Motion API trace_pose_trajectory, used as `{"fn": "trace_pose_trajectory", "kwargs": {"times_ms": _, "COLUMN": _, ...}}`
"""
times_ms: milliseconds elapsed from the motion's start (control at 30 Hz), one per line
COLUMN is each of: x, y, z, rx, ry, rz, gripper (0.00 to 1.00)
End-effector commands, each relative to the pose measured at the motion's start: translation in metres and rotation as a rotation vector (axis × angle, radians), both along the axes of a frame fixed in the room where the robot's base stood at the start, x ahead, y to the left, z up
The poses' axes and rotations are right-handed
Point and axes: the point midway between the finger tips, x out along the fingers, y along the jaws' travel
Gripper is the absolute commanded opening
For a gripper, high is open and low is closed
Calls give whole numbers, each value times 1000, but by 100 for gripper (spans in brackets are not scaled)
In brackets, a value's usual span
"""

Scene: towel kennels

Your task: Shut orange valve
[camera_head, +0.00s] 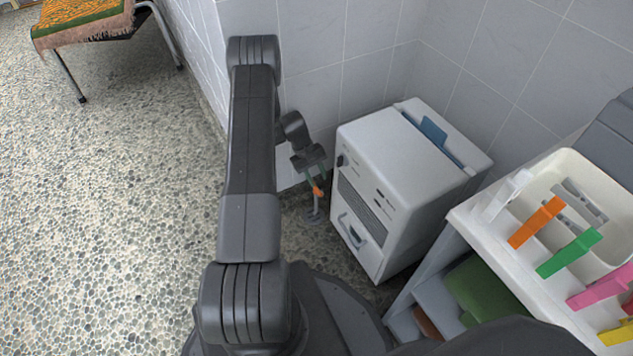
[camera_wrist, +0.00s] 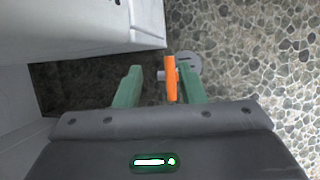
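The orange valve (camera_head: 319,192) shows as a small orange handle on a short grey post near the floor, between the wall and a white machine. In the wrist view the orange handle (camera_wrist: 171,79) looks like a narrow upright bar, with a round grey base (camera_wrist: 190,62) behind it. My gripper (camera_head: 312,178) is right at the valve. In the wrist view my gripper (camera_wrist: 158,78) has its two green fingers spread wide apart. The handle appears between them, close to the right finger and far from the left one. I cannot tell whether the right finger touches it.
The white machine (camera_head: 400,170) stands just right of the valve; its side (camera_wrist: 80,30) fills the wrist view's upper left. Tiled wall (camera_head: 340,70) lies behind. A white cart (camera_head: 470,225) with coloured clips is at right. Open pebbled floor (camera_head: 100,190) lies left.

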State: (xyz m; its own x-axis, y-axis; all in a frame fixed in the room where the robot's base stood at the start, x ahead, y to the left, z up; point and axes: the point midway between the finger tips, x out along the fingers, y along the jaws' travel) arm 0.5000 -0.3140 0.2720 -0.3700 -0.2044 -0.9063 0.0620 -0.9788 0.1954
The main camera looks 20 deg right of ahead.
Motion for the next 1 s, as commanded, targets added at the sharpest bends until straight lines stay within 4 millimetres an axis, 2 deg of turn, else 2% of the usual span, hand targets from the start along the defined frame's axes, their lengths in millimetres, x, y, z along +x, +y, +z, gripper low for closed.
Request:
{"fn": "trace_pose_trajectory", "kwargs": {"times_ms": 33, "x": 0, "y": 0, "z": 12, "rx": 0, "ry": 0, "rz": 0, "gripper": 36}}
{"fn": "trace_pose_trajectory", "kwargs": {"times_ms": 200, "x": 0, "y": 0, "z": 30, "rx": 0, "ry": 1, "rz": 0, "gripper": 36}}
{"fn": "trace_pose_trajectory", "kwargs": {"times_ms": 600, "x": -1, "y": 0, "z": 33, "rx": 1, "ry": 2, "rz": -1, "gripper": 36}}
{"fn": "trace_pose_trajectory", "kwargs": {"times_ms": 767, "x": -1, "y": 0, "z": 24, "rx": 1, "ry": 2, "rz": -1, "gripper": 36}}
{"fn": "trace_pose_trajectory", "kwargs": {"times_ms": 1000, "x": -1, "y": 0, "z": -18, "rx": 1, "ry": 2, "rz": -1, "gripper": 36}}
